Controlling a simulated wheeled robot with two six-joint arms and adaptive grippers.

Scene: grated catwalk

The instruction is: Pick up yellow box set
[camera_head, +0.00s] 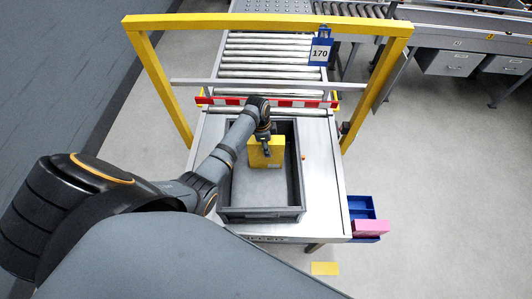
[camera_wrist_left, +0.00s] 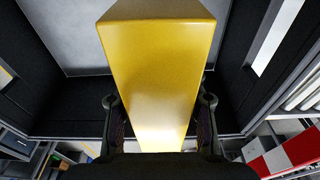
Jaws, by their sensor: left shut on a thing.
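A yellow box (camera_head: 262,154) stands upright inside the grey crate (camera_head: 262,214), toward the crate's far end. In the left wrist view the yellow box (camera_wrist_left: 158,70) fills the middle, between the two fingers. My left gripper (camera_head: 265,146) is shut on the box from above; in the wrist view its fingers (camera_wrist_left: 160,130) press on both sides. Whether the box touches the crate floor cannot be told. My right gripper is not in view.
The crate sits on a metal table (camera_head: 325,190) before a roller conveyor (camera_head: 262,60). A yellow frame (camera_head: 270,22) with a blue 170 sign (camera_head: 320,52) spans it. A blue bin (camera_head: 360,207) with a pink box (camera_head: 370,227) is at the right. The near crate floor is clear.

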